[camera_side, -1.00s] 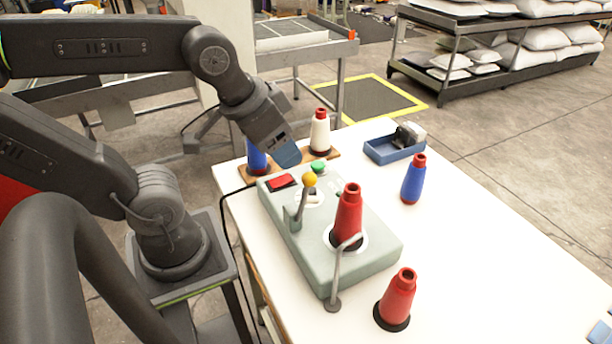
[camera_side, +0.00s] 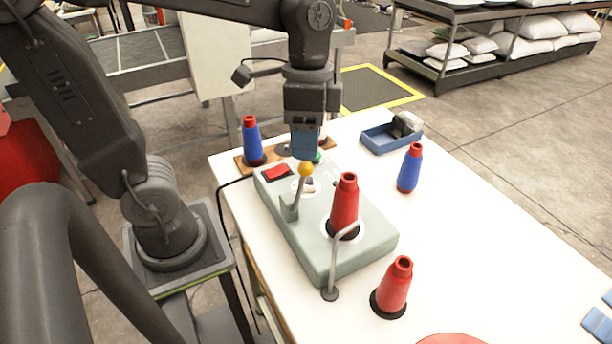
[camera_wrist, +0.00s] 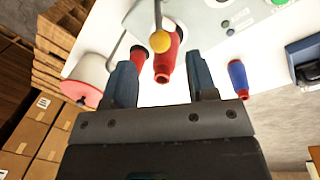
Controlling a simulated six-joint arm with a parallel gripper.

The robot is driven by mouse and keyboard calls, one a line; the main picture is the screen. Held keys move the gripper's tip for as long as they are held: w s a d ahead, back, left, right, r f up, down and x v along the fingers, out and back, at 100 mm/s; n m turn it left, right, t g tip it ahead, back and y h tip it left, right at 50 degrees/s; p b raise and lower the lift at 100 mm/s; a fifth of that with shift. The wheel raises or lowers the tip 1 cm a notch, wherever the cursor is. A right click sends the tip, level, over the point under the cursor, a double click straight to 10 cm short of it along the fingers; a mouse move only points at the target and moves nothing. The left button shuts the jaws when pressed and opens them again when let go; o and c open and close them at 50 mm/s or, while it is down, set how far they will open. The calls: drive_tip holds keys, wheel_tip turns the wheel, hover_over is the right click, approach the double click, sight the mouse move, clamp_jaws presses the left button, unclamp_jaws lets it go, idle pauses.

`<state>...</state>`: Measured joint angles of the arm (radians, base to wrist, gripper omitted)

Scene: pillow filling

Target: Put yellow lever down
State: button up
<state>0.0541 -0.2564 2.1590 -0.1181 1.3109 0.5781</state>
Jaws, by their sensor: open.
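The lever with the yellow ball knob (camera_side: 306,169) stands raised on the left part of the grey-green machine box (camera_side: 330,258). In the wrist view the yellow knob (camera_wrist: 160,42) shows ahead of the fingers, near the middle of the gap between them. My gripper (camera_side: 305,152) points down just above and behind the knob in the side view. In the wrist view my gripper (camera_wrist: 164,84) has its two blue-grey fingers apart with nothing between them. I cannot tell whether a finger touches the knob.
A red spool (camera_side: 345,205) stands on the box beside a bent metal guide (camera_side: 335,260). Another red spool (camera_side: 395,286) and a blue spool (camera_side: 410,168) stand on the white table (camera_side: 470,240). A blue spool (camera_side: 252,142) stands on a wooden board. A blue tray (camera_side: 385,138) sits behind.

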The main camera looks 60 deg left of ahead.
sight(306, 176)
drive_tip(key=f, duration=0.5)
drive_tip(key=d+f, duration=0.1)
drive_tip(key=f, duration=0.1)
drive_tip(key=shift+s+f, duration=0.3)
drive_tip(key=shift+f, duration=0.05)
clamp_jaws()
drive_tip(key=shift+a, duration=0.1)
